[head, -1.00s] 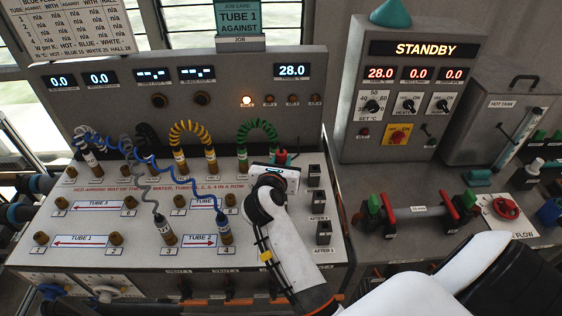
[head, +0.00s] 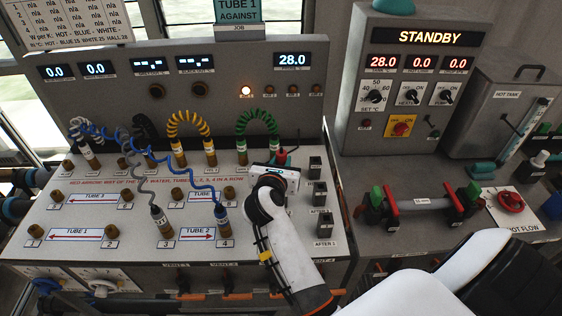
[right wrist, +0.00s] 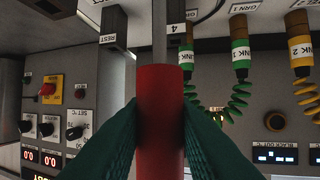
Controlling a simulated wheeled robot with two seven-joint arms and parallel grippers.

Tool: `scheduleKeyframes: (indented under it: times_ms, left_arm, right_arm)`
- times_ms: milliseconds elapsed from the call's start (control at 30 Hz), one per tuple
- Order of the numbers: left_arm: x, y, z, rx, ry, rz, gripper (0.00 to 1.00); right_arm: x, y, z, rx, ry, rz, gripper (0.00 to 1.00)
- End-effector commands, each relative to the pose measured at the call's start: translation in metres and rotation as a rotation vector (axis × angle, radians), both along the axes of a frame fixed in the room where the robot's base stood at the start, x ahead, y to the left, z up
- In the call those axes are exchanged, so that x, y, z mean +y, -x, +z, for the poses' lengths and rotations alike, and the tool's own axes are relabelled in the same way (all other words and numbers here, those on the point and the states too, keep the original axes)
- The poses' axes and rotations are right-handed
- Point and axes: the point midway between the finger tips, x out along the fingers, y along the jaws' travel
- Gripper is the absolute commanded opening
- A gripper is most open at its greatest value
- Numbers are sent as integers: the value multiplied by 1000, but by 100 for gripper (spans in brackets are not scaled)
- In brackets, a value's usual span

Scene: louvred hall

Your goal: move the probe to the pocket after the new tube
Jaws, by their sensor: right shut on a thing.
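My right gripper (head: 277,172) is over the right part of the sloping board. In the right wrist view its green fingers are shut on the red handle of the probe (right wrist: 160,120). The probe's grey metal rod runs out of the top of that view, so its tip is hidden. In the head view only a bit of the probe's red (head: 281,158) shows behind the gripper. Dark pocket blocks stand in a row right of the gripper: a rear one (head: 315,165), a middle one (head: 319,193) and a front one (head: 323,223) above the "AFTER 1" label. My left gripper is out of view.
Yellow (head: 188,122) and green (head: 257,122) coiled leads stand behind the gripper. Blue and grey leads end in plugs (head: 222,225) on the board's front sockets. The job card (head: 238,11) reads "TUBE 1 AGAINST". A red-handled pipe rig (head: 425,202) lies on the right bench.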

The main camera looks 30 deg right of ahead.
Motion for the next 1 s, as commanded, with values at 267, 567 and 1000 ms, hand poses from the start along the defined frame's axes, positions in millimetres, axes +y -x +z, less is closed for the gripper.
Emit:
scheduleKeyframes:
  times_ms: [267, 567, 1000]
  left_arm:
    - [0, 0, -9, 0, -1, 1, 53]
    - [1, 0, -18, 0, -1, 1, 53]
    - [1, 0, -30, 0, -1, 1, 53]
  right_arm:
    - [0, 0, -11, 0, 0, 0, 0]
    - [0, 0, -22, 1, 0, -1, 0]
    - [0, 0, -38, 1, -1, 0, 0]
